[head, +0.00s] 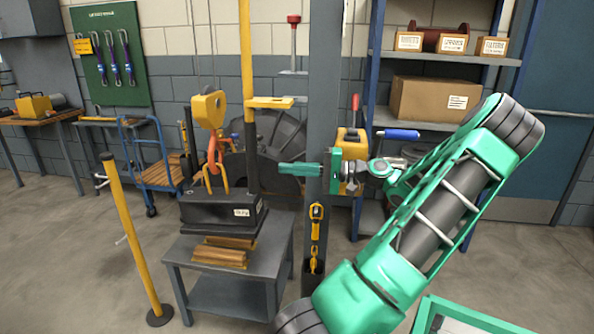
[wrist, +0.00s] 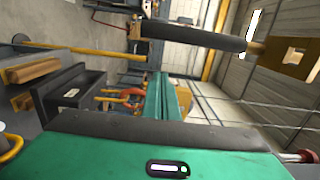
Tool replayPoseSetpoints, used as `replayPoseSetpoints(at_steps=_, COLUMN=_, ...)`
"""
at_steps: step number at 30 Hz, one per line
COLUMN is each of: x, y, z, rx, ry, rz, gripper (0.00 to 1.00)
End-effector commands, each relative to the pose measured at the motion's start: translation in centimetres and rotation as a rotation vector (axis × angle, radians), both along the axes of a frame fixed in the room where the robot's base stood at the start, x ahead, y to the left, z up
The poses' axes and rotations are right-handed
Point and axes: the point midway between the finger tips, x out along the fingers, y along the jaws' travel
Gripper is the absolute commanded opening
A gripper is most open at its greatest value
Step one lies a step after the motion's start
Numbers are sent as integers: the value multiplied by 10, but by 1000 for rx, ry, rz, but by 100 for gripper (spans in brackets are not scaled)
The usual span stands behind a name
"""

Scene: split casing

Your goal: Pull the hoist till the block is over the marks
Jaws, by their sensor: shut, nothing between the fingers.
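In the head view a dark block (head: 218,210) with a white label is at the grey table. Orange-yellow links and a red-orange hook join it to a yellow hook block (head: 209,108) above. It also shows in the wrist view (wrist: 75,92). I cannot tell whether it rests or hangs clear. A yellow hoist body (head: 351,145) with a red-knobbed lever and a blue handle (head: 398,134) is at the grey post. My gripper (head: 299,169) is shut and empty beside the post, right of the block; its teal fingers also show in the wrist view (wrist: 162,98). I cannot make out the marks for certain.
Wooden pieces (head: 222,251) lie on the grey table (head: 262,262) under the block. A yellow pole (head: 136,240) stands at the front left. A yellow bracket (head: 270,102) juts left of the post. Shelves with boxes (head: 432,98) stand behind my arm.

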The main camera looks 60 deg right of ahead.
Motion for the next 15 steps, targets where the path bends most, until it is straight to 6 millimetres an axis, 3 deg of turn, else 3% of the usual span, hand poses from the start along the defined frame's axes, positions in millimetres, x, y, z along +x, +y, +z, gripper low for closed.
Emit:
replayPoseSetpoints(at_steps=7, x=43, y=22, z=0, rx=0, ry=0, rz=5, gripper=0)
replayPoseSetpoints(at_steps=15, x=36, y=53, z=0, rx=1, ry=0, rz=2, gripper=0)
